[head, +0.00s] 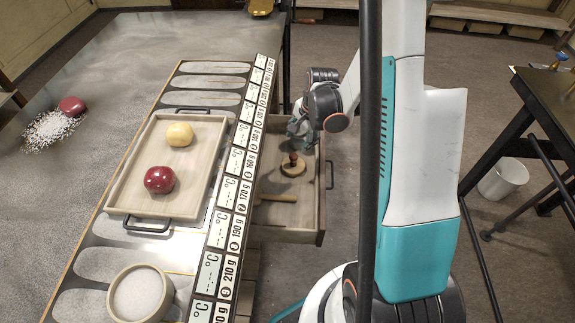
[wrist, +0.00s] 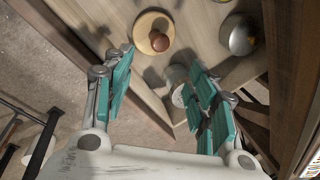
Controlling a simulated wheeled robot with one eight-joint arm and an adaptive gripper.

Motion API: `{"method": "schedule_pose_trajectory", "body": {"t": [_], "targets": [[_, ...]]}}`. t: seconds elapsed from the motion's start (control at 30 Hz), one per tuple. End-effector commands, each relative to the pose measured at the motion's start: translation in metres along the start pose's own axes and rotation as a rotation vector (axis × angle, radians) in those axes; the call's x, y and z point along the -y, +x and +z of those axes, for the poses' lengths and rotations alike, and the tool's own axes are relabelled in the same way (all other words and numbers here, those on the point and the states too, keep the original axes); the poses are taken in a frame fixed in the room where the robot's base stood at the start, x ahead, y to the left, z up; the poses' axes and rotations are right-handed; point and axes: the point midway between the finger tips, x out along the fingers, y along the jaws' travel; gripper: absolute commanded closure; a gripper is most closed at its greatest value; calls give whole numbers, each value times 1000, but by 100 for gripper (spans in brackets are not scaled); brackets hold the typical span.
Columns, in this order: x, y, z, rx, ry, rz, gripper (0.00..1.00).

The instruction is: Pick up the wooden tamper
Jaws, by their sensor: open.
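The wooden tamper (head: 292,166) appears to be the round pale wooden disc with a red-brown knob, standing in the open drawer (head: 319,215). In the wrist view the tamper (wrist: 155,36) is at the top, just beyond my fingertips and slightly left of the middle between them. My gripper (head: 301,130) is above the far part of the drawer, partly hidden by its own arm. In the wrist view my gripper (wrist: 160,60) has its teal-padded fingers wide apart, with the tamper not between them.
A silver domed object (wrist: 238,36) sits right of the tamper. A small greyish object (wrist: 178,86) shows near the right finger; I cannot tell what it is. A wooden piece (head: 276,198) lies nearer in the drawer. The counter edge (head: 232,190) runs along the drawer's left side.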

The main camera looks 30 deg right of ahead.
Motion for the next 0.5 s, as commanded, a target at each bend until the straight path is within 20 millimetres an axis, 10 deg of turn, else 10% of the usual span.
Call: {"method": "schedule_pose_trajectory", "body": {"t": [0.5], "targets": [[0, 79, 1, 0, -3, 0, 48]]}}
